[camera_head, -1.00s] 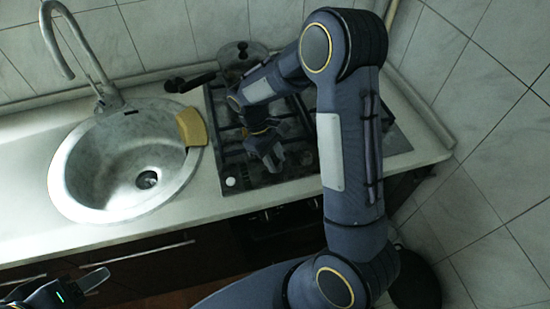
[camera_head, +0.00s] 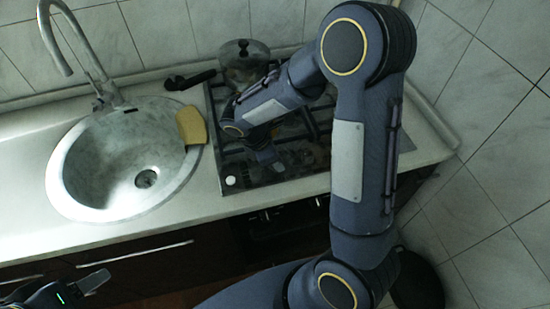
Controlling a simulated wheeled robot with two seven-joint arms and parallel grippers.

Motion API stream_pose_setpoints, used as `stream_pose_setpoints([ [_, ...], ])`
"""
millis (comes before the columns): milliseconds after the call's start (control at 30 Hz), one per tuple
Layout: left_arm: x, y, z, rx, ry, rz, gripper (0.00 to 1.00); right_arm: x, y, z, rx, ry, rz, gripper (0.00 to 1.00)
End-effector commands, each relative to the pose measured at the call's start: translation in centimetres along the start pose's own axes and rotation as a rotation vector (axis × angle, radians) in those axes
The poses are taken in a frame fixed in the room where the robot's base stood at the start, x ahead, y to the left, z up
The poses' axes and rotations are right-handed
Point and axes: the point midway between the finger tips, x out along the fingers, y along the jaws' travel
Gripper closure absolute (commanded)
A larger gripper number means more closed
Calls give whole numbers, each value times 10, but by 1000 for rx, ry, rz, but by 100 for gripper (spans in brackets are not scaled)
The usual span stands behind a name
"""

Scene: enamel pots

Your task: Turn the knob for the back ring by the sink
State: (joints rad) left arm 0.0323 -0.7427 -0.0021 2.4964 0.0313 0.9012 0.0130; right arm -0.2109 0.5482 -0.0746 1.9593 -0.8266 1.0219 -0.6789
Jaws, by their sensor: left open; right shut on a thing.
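The dark gas hob (camera_head: 292,178) is set in the counter right of the sink. A small white round piece (camera_head: 230,181), perhaps a knob, sits at its front left corner. My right gripper (camera_head: 273,163) is low over the front part of the hob, right of the white piece. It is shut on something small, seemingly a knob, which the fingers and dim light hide. The back ring by the sink is partly hidden by a pot and my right arm. My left gripper (camera_head: 98,281) is open and empty at the lower left, in front of the cabinets.
A lidded pot (camera_head: 245,62) stands at the back of the hob, its dark handle (camera_head: 188,80) pointing left. A round sink (camera_head: 75,155) with a tall tap (camera_head: 55,45) is at the left. A yellow sponge (camera_head: 191,126) lies on the sink's right rim.

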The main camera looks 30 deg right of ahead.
Motion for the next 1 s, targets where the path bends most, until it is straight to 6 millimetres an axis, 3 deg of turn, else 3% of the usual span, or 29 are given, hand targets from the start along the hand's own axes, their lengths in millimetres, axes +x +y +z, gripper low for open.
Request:
stream_pose_setpoints([
  [500,4,-2,2,0,0,0,47,0,-3,0,-427,0,180,92],
  [1000,4,-2,2,0,0,0,47,0,-4,1,-632,0,264,92],
])
